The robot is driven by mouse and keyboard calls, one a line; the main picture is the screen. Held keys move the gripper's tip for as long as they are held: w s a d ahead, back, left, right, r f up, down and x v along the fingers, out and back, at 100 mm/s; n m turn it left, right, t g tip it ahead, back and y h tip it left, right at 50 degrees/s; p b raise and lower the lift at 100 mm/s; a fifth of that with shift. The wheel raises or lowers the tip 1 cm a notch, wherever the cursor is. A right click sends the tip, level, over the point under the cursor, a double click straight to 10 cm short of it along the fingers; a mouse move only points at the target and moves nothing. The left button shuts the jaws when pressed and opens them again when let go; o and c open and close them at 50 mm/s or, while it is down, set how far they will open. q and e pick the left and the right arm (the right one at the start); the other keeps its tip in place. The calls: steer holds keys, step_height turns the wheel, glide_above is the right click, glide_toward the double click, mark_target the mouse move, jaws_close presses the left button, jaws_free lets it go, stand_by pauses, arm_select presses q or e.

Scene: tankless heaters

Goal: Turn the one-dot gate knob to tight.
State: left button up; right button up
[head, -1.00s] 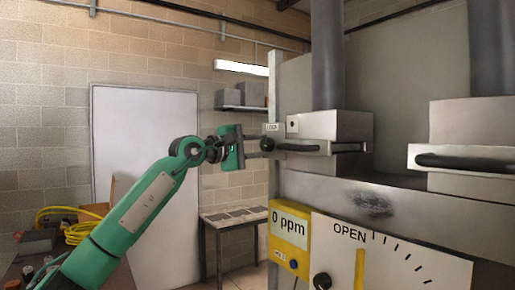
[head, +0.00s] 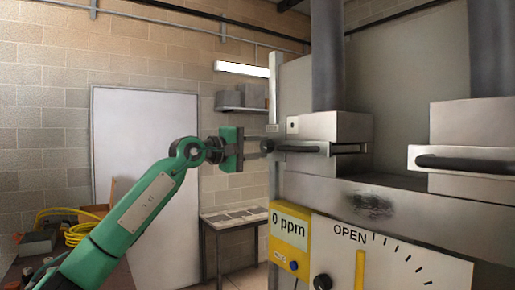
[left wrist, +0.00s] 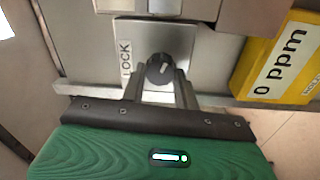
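A small black knob (head: 267,145) sits at the left end of the steel box marked with one dot (head: 293,124). In the left wrist view the knob (left wrist: 160,70) has a pale pointer mark and sits on a steel plate (left wrist: 183,38) lettered LOCK. My left gripper (head: 257,147) is at the knob, with one finger on each side. In the left wrist view the fingers (left wrist: 160,76) stand a little apart from the knob's sides, though contact is hard to judge. No "tight" lettering is readable. My right gripper is not in view.
A dark handle (head: 320,149) juts from the one-dot box, close right of the knob. A yellow 0 ppm meter (head: 289,235) and a white OPEN dial panel (head: 400,265) are below. A second box with a handle (head: 465,163) stands at right. A low table (head: 228,218) is behind.

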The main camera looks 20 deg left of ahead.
arm_select(q)
steer(key=o, duration=0.4)
steer(key=shift+s+a+f, duration=0.15)
steer(key=shift+s+a, duration=0.1)
steer(key=shift+b+v, duration=2.8)
steer(key=shift+v, duration=3.8)
steer(key=shift+d, duration=0.1)
